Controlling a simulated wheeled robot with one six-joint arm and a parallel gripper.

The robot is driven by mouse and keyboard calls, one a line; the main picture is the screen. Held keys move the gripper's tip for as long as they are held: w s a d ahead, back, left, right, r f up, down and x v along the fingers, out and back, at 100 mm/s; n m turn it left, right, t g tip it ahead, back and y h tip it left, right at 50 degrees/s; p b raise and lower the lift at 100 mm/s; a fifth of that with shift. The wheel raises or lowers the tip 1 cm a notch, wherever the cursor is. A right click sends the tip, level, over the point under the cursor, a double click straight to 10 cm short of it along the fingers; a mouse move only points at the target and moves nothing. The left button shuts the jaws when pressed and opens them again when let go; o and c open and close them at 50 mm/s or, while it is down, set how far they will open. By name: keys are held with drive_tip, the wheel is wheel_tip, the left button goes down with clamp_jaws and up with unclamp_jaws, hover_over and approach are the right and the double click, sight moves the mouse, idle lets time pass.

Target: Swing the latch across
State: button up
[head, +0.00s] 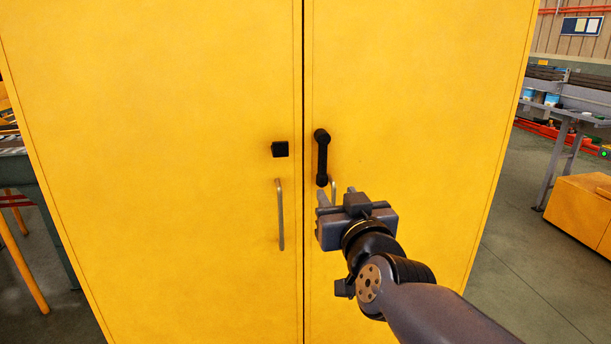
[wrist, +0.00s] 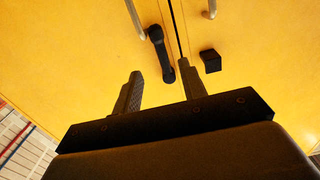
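The latch (head: 322,158) is a black bar on the right door of a yellow cabinet, hanging about upright beside the door seam. In the wrist view, which is turned over, the latch (wrist: 161,54) shows beyond and between my fingertips. A black square catch (head: 280,149) is on the left door; it also shows in the wrist view (wrist: 210,60). My gripper (head: 335,195) is just below the latch's lower end in the head view, pointing at the door. In the wrist view my gripper (wrist: 160,72) has its fingers apart with nothing held. The exact gap to the latch cannot be told.
A metal pull handle (head: 281,214) stands on the left door. A second handle (head: 333,189) on the right door is mostly hidden behind my gripper. A grey workbench (head: 570,112) and an orange box (head: 585,208) stand at the right, with clear floor before them.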

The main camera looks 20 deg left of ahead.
sight(323, 172)
drive_tip(key=x, duration=1)
drive_tip(key=shift+w, duration=0.3)
clamp_jaws()
